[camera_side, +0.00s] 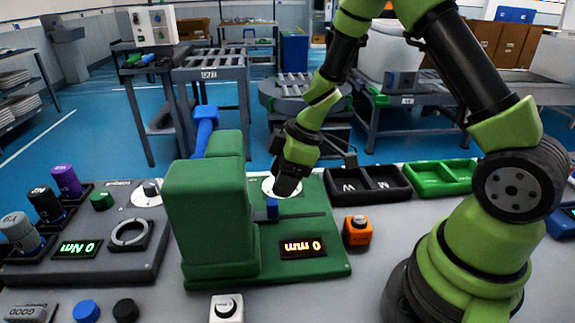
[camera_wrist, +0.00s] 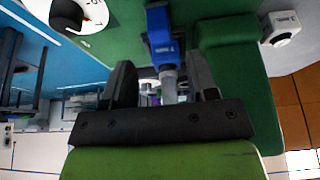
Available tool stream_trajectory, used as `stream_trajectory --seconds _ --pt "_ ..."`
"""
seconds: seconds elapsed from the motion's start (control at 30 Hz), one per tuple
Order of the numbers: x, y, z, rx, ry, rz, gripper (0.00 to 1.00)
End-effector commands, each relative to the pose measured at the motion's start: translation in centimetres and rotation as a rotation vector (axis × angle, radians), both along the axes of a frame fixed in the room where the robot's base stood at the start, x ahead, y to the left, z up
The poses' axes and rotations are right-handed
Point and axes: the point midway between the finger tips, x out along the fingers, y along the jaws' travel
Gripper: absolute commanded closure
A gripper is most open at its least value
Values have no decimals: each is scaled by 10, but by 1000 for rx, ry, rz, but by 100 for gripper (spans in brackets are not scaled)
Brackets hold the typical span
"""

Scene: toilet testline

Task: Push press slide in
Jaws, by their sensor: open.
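The green press (camera_side: 205,215) stands on the bench with a tall block at its left and a flat base at its right. A small blue slide piece (camera_side: 272,208) sits at a dark slot in the base. It seems to be the blue piece with a grey stem in the wrist view (camera_wrist: 162,45). My gripper (camera_side: 288,182) is just above and slightly right of the slide piece. In the wrist view my gripper (camera_wrist: 162,85) has its fingers apart, with the blue piece showing between them. I cannot tell whether either finger touches it.
A display (camera_side: 303,247) on the base reads 0 mm. A white dial (camera_side: 280,187) lies behind my gripper. A blue lever (camera_side: 206,120) rises behind the tall block. An orange button box (camera_side: 357,231) stands right of the base. Black trays (camera_side: 370,184) and a green tray (camera_side: 440,178) lie behind.

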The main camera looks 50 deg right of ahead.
Motion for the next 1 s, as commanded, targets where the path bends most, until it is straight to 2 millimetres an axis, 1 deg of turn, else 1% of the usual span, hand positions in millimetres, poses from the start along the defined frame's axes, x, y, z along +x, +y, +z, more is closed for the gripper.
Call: stream_trajectory --seconds 0.1,0.2,0.33,0.67,0.77,1.0 --pt "-4 -5 16 -1 -4 1 47" --pt "-7 -7 24 -1 -3 -1 47" --pt "-9 -8 28 -1 1 0 47" --pt "-8 -8 30 0 0 -1 47" --pt "-8 -8 37 0 -4 1 47" --pt "-7 -8 63 0 -5 1 47"
